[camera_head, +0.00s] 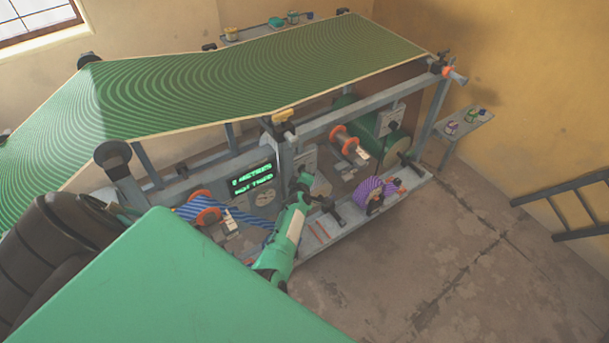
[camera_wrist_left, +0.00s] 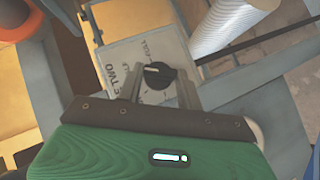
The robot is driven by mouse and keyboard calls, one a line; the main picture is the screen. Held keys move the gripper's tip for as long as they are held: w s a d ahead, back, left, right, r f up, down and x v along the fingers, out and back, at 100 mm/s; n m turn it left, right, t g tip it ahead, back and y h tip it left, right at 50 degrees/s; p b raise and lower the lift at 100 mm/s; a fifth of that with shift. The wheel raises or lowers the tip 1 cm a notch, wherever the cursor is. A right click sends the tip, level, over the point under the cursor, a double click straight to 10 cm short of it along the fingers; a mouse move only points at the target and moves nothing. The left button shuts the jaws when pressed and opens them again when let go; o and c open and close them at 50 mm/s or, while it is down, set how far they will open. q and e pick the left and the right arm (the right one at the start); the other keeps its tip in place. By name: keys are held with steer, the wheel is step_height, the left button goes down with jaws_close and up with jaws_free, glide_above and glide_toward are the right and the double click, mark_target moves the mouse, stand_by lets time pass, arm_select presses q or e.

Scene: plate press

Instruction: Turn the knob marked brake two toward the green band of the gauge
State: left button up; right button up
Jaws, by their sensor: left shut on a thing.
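The black knob (camera_wrist_left: 155,75) with a pale pointer mark sits on a grey panel (camera_wrist_left: 116,62) in the left wrist view. The panel's lettering includes "TWO", partly covered. My left gripper (camera_wrist_left: 160,88) has one finger on each side of the knob and is shut on it. In the head view my left gripper (camera_head: 304,182) is at the front of the press, and it and the arm hide the knob. My right gripper is not in view.
The press frame carries a long green patterned sheet (camera_head: 250,75) on top. A lit display (camera_head: 252,180) is left of my gripper. Open floor lies to the right, with a ladder (camera_head: 570,205) at the wall.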

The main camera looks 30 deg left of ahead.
arm_select(q)
steer(key=o, duration=1)
steer(key=p+v, duration=0.9)
steer(key=v, duration=0.5)
steer(key=shift+f, duration=0.1)
steer(key=shift+f, duration=0.1)
